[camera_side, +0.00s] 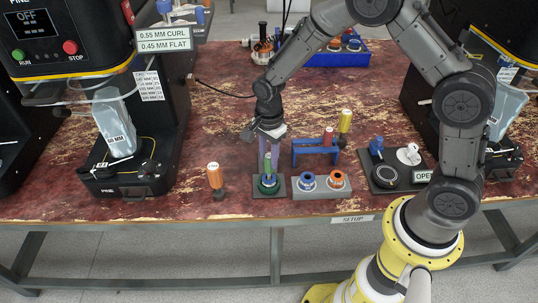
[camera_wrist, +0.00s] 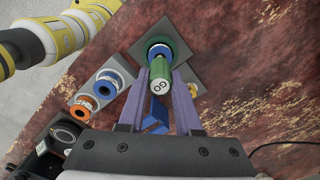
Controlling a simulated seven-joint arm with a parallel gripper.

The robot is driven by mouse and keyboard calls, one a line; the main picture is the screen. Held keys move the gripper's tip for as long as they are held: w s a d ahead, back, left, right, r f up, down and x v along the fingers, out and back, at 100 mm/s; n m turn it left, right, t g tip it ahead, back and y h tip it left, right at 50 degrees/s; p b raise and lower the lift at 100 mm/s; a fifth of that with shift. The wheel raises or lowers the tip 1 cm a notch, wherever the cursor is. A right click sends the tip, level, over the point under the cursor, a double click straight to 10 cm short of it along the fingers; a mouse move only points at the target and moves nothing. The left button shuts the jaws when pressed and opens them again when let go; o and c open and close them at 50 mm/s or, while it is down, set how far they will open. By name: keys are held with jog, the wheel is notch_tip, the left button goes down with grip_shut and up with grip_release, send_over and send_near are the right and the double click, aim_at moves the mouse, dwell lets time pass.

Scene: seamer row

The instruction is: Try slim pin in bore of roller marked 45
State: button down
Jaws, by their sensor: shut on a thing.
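My gripper (camera_side: 268,168) has two purple fingers pointing down, also seen in the wrist view (camera_wrist: 163,75). It is shut on a green-handled pin (camera_wrist: 160,82) with a pale, marked top; the pin also shows in the side view (camera_side: 267,162). The pin stands roughly upright over a green roller (camera_side: 268,186) on a dark square plate (camera_wrist: 190,75). A blue part (camera_wrist: 160,52) shows between the handle and the green roller. I cannot tell how deep the pin's lower end sits in the bore. A blue roller (camera_side: 307,181) and an orange roller (camera_side: 336,180) sit to the right; I cannot read any roller marking.
A blue rack (camera_side: 315,151) stands behind the rollers, with red (camera_side: 328,136) and yellow (camera_side: 345,121) handles nearby. An orange-handled pin (camera_side: 214,175) stands left of the plate. Black machines (camera_side: 150,150) flank the work. A black tray (camera_side: 392,178) lies right.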

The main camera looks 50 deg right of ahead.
jog(key=shift+f, duration=0.95)
dwell(0.9)
jog(key=shift+r, duration=0.15)
dwell(0.7)
jog(key=shift+r, duration=2.35)
